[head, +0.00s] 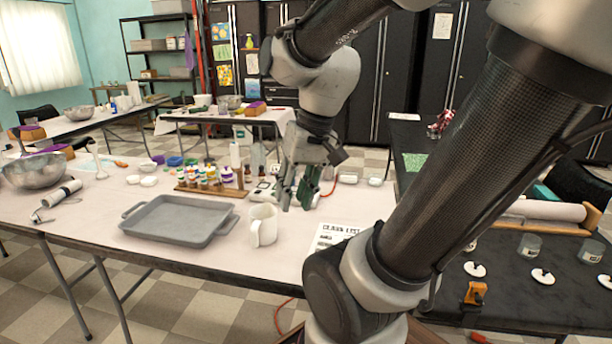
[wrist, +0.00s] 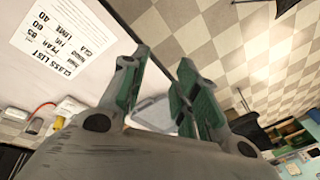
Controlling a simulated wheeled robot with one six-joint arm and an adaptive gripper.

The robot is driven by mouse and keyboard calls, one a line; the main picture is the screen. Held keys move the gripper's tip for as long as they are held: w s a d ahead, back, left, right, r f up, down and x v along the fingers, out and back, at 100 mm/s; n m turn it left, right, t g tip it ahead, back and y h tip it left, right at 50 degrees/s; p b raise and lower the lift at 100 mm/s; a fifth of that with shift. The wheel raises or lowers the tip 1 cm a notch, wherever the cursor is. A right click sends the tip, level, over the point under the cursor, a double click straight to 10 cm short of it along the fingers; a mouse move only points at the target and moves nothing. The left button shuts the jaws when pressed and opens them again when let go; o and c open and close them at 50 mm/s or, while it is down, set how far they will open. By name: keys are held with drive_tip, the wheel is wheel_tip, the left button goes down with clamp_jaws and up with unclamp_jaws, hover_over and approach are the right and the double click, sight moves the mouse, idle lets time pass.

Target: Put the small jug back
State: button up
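A small white jug (head: 263,225) stands upright on the pale table near its front edge, just right of the grey tray (head: 180,222). My gripper (head: 296,204) is above the table, to the right of the jug and apart from it, pointing down. In the wrist view my gripper (wrist: 163,58) shows two green-padded fingers spread apart with nothing held between them. I cannot make out the jug in the wrist view.
A wooden rack of small bottles (head: 212,184) stands behind the tray. A class list sheet (head: 335,236) lies right of the jug. A metal bowl (head: 34,171) is at the far left. A dark table (head: 500,299) with jars and lids is at the right.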

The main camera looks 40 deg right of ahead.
drive_tip(key=r+n, duration=0.1)
drive_tip(key=s+d+r+n+t+h, duration=0.1)
drive_tip(key=r+n+t+h, duration=0.1)
drive_tip(key=shift+s+d+r, duration=0.2)
drive_tip(key=shift+d+r, duration=0.15)
drive_tip(key=shift+r, duration=0.05)
